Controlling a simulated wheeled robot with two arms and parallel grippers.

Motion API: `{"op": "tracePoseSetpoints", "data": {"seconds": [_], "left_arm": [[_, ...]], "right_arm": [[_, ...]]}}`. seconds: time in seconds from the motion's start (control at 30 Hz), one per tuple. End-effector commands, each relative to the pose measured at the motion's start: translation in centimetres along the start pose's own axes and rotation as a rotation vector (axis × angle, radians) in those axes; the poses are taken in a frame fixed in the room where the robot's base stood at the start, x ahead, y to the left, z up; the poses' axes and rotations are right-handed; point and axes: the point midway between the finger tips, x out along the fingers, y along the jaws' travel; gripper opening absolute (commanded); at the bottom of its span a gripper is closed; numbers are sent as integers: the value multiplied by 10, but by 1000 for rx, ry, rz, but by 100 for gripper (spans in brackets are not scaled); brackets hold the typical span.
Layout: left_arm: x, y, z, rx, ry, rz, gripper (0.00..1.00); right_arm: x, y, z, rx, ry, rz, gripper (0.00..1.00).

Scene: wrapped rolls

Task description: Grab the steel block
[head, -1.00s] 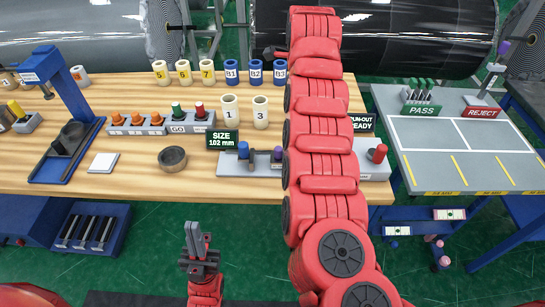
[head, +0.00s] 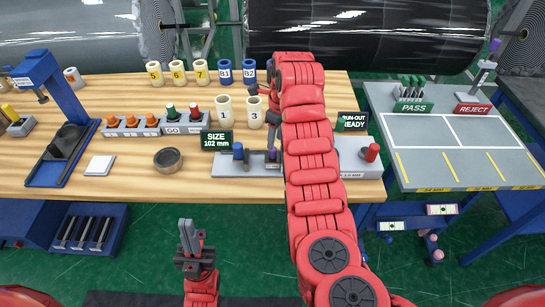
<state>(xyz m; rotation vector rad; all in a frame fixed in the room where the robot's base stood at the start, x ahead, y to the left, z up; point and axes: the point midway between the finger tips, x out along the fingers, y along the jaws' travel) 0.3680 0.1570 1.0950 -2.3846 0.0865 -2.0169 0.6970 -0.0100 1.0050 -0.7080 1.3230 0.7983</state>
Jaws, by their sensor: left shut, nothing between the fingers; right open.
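I cannot pick out a steel block with certainty. A low grey fixture (head: 232,168) with a blue knob and a purple knob (head: 273,156) stands at the bench's front edge, partly covered by my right arm. A dark grey round piece (head: 168,160) lies left of it, and a flat pale square plate (head: 100,165) further left. My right gripper (head: 272,133) is mostly hidden behind my red arm; dark parts show just above the purple knob, and whether they touch it is unclear. My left gripper (head: 188,236) is shut and empty, in front of the bench and pointing up.
Cream and blue cylinders (head: 224,111) stand on the wooden bench (head: 130,188). A blue press-like stand (head: 62,100) is at the left. A grey PASS/REJECT table (head: 450,160) is at the right. Bare wood lies along the bench front left of the fixture.

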Motion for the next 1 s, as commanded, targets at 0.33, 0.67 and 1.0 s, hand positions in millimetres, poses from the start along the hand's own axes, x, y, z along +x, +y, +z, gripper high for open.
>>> {"op": "tracePoseSetpoints", "data": {"seconds": [0.33,0.67,1.0], "left_arm": [[19,-1,-3,0,0,0,0],[31,-2,-5,0,0,0,0],[31,-2,-5,0,-1,0,0]], "right_arm": [[24,0,2,2,4,5,47],[62,-1,5,0,-1,1,47],[62,-2,5,0,-1,0,9]]}}
